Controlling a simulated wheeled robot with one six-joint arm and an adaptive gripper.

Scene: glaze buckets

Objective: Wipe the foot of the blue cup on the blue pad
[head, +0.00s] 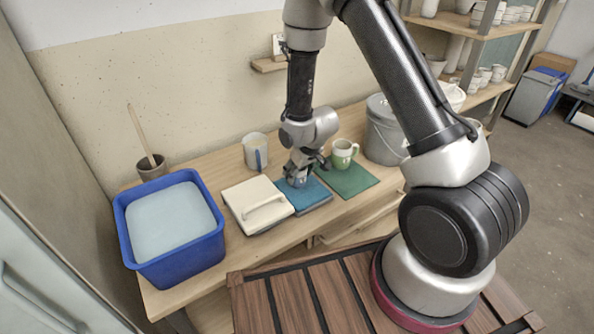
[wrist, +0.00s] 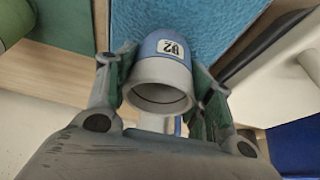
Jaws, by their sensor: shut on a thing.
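The blue cup (wrist: 158,68) is grey at the rim and blue lower down, with a small numbered label. My gripper (head: 298,174) is shut on its sides; the fingers also show in the wrist view (wrist: 165,85). The cup's mouth faces the wrist camera and its foot points down, hidden from view. The blue pad (head: 316,198) lies on the bench directly under the cup, and fills the top middle of the wrist view (wrist: 205,22). I cannot tell whether the foot touches the pad.
A green pad (head: 358,186) with a green cup (head: 343,154) is on the right. A cream block with a handle (head: 240,192) is close on the left. A blue tub (head: 180,262) of pale liquid, a pale mug (head: 250,145) and a grey bucket (head: 382,140) stand around.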

